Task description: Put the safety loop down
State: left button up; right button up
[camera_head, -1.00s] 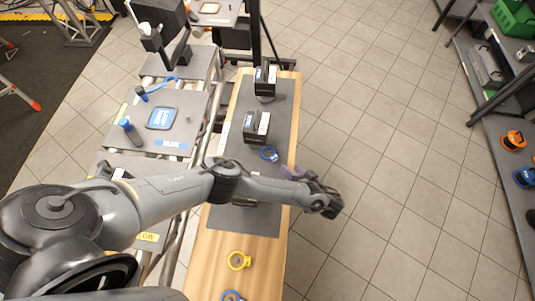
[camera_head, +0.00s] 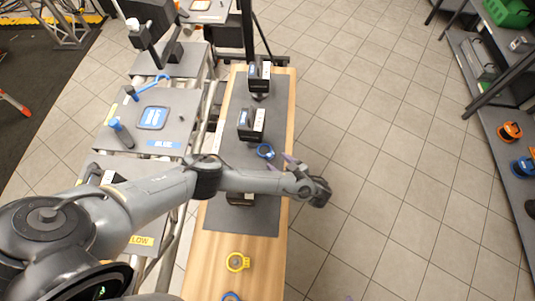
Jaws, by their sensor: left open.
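Several loops lie on the long wooden bench (camera_head: 207,265), and I cannot tell which one is the safety loop. A blue loop (camera_head: 265,151) lies on the bench's dark mat (camera_head: 243,218), and a yellow loop (camera_head: 237,262) lies on bare wood nearer me. Another blue loop (camera_head: 230,297) is cut off by the bottom edge. My left gripper (camera_head: 294,163) is above the bench's right edge, with its purplish fingers towards the blue loop on the mat and apart from it in the picture. It is open, and I see nothing held in it. My right gripper is not in view.
Dark block-like devices (camera_head: 251,124) stand on the mat, one partly behind my left forearm. Grey side tables with a blue-handled tool (camera_head: 121,133) stand left. A shelf (camera_head: 510,165) with orange and blue items is at right. The tiled floor between is clear.

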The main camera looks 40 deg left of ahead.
aim_at(272, 156)
pick_arm(q)
jog(key=x, duration=0.4)
jog(key=shift+w+d+f, duration=0.15)
jog(key=shift+w, duration=0.15)
jog(key=shift+a+f, duration=0.25)
jog(key=shift+a, duration=0.3)
jog(key=shift+c, duration=0.2)
grip_shut()
jog(key=shift+r, duration=0.2)
